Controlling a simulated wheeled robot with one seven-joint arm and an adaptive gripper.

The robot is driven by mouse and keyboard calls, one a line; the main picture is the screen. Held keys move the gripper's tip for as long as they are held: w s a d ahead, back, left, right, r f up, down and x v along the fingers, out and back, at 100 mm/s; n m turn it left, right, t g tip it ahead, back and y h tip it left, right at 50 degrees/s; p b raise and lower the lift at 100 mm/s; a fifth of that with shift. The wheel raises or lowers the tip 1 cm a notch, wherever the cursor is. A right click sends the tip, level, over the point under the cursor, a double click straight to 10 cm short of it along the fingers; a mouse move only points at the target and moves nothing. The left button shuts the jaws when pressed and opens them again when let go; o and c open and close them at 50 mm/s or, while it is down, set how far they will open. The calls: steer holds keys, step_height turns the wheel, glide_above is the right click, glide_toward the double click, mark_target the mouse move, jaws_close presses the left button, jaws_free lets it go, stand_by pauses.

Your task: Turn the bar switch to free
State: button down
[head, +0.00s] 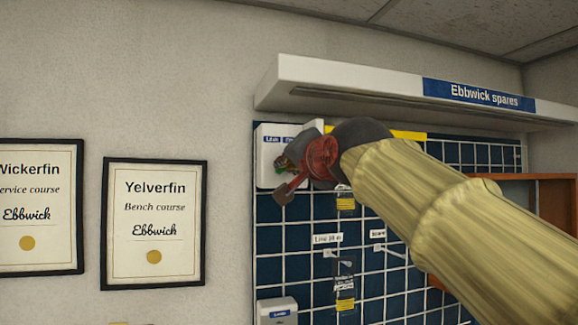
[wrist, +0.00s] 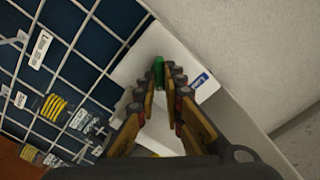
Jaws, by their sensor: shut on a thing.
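The bar switch (wrist: 158,68) is a small green bar on a white box (wrist: 185,50) on the wall grid. My gripper (wrist: 165,75) is shut on the bar, with one fingertip on each side of it. One blue label (wrist: 200,80) shows in the wrist view. The bar's exact angle is hard to tell.
A white shelf (head: 340,85) marked "Ebbwick spares" juts out just above my gripper. A blue panel with a white wire grid (head: 285,245) holds hooks and small packets. Another white box (head: 277,312) sits lower down. Framed certificates (head: 154,222) hang left.

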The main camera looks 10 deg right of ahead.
stand_by(0.4)
steer(key=c, duration=1.9)
jaws_free()
steer(key=s+d, duration=0.2)
steer(key=s, duration=0.9)
steer(key=shift+s+d, duration=0.2)
steer(key=shift+s, duration=0.15)
